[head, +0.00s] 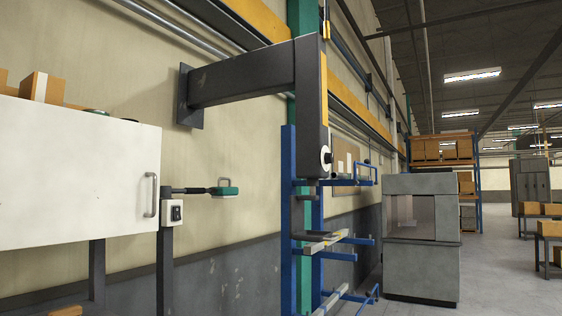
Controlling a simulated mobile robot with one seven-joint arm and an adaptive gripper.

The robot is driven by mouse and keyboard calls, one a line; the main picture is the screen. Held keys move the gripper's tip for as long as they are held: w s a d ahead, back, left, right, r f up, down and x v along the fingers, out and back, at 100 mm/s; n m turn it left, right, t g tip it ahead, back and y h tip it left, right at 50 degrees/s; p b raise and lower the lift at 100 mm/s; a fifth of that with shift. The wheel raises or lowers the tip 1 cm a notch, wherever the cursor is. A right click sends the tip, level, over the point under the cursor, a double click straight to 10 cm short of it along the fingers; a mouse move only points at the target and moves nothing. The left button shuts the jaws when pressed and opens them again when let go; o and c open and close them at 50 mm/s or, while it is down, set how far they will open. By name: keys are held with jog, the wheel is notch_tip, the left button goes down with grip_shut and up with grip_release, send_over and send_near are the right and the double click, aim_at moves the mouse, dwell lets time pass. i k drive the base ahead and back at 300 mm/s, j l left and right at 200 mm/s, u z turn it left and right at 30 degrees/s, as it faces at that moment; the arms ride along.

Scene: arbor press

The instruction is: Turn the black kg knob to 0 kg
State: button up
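A dark grey press-like frame (245,80) reaches out from a plate on the wall and ends in a vertical column (309,100). A small round white and dark part (326,156) sits low on the right face of this column; it may be the black kg knob, but it is too small to tell. No kg scale or setting is readable. A white switch box (172,212) with a black switch stands on a grey post left of the column. My gripper does not show in the head view.
A white cabinet (75,175) with a bar handle fills the left. A blue rack (289,220) with arms holding bars stands under the column. A grey cabinet-like machine (420,268) stands right of it. Open floor (500,290) lies at the right.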

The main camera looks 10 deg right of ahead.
aim_at(329, 157)
jog(key=i+l+u, duration=0.1)
jog(key=l, duration=0.35)
jog(key=i+l, duration=0.2)
jog(key=l, duration=0.25)
jog(key=i+l+u, duration=0.15)
jog(key=l, duration=0.3)
jog(key=i+l, duration=0.1)
jog(key=l, duration=0.4)
jog(key=i+l+u, duration=0.15)
jog(key=l, duration=0.3)
